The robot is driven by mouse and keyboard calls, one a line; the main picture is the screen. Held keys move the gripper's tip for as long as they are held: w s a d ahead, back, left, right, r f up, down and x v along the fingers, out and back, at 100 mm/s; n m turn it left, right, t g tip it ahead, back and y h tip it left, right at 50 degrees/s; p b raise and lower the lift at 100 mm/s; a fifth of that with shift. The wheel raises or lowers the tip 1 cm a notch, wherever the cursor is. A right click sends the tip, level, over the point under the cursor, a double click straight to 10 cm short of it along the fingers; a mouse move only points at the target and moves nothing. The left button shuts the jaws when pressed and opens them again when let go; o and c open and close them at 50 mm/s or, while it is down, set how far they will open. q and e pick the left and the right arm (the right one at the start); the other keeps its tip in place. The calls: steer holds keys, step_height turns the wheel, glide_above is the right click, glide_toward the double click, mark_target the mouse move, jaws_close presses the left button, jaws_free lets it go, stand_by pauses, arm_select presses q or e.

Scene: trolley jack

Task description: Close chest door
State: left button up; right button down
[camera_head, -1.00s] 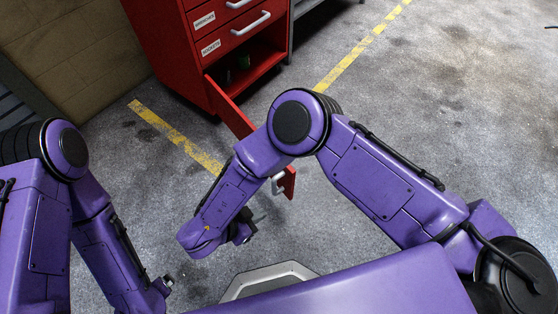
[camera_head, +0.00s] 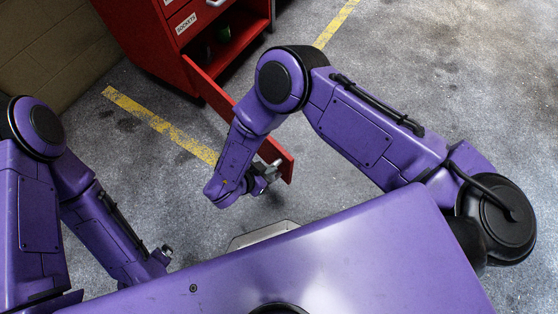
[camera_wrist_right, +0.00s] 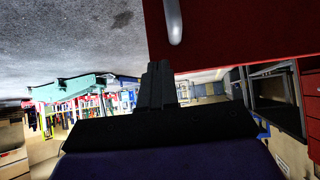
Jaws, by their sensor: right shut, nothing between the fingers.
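The red chest (camera_head: 160,65) stands at the upper left with its door (camera_head: 209,90) swung open toward me. The middle of the door is hidden behind my right arm. My right gripper (camera_head: 274,170) is shut and empty, close to the door's free end. In the right wrist view the shut fingers (camera_wrist_right: 157,84) are in front of the red door (camera_wrist_right: 245,30), near its pale handle (camera_wrist_right: 174,20). I cannot tell whether they touch the door. My left gripper (camera_head: 165,251) is low at the left, away from the door, and its jaws are too small to read.
A yellow floor line (camera_head: 150,119) runs near the chest. The grey floor at the right is clear.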

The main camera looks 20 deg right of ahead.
mark_target(286, 159)
steer(key=shift+w+d+f, duration=0.1)
steer(key=shift+w+d, duration=0.2)
steer(key=shift+d, duration=0.35)
steer(key=shift+w+d+r, duration=0.1)
steer(key=shift+w+d, duration=0.15)
steer(key=shift+d, duration=0.45)
steer(key=shift+w+d+f, duration=0.1)
steer(key=shift+w+d, duration=0.2)
steer(key=shift+d, duration=0.35)
